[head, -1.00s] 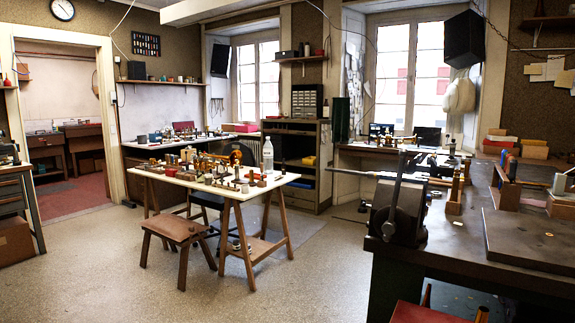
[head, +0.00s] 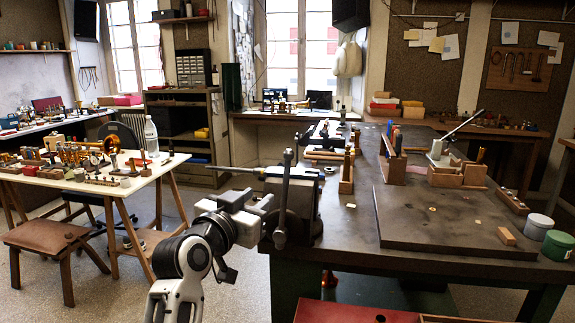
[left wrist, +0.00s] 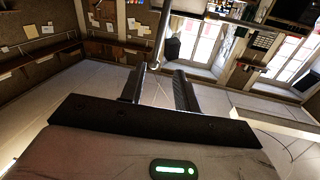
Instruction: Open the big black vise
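The big black vise (head: 304,204) is mounted at the near left corner of the dark workbench. Its handle (head: 283,190) is a grey bar with a rounded end, standing nearly upright on the vise's left side. My left gripper (head: 267,205) is just left of the handle, pointing at it. In the left wrist view the two dark fingers (left wrist: 160,88) are apart, with nothing clamped between them. The handle's rounded end (left wrist: 154,65) shows near the gap at their tips; I cannot tell whether they touch. My right gripper is not in view.
The workbench holds a dark flat board (head: 440,215), wooden blocks (head: 458,175) and a green-labelled tub (head: 558,246). A long rod (head: 235,170) extends left from the vise's top. A white trestle table (head: 100,182) and a brown stool (head: 45,238) stand left.

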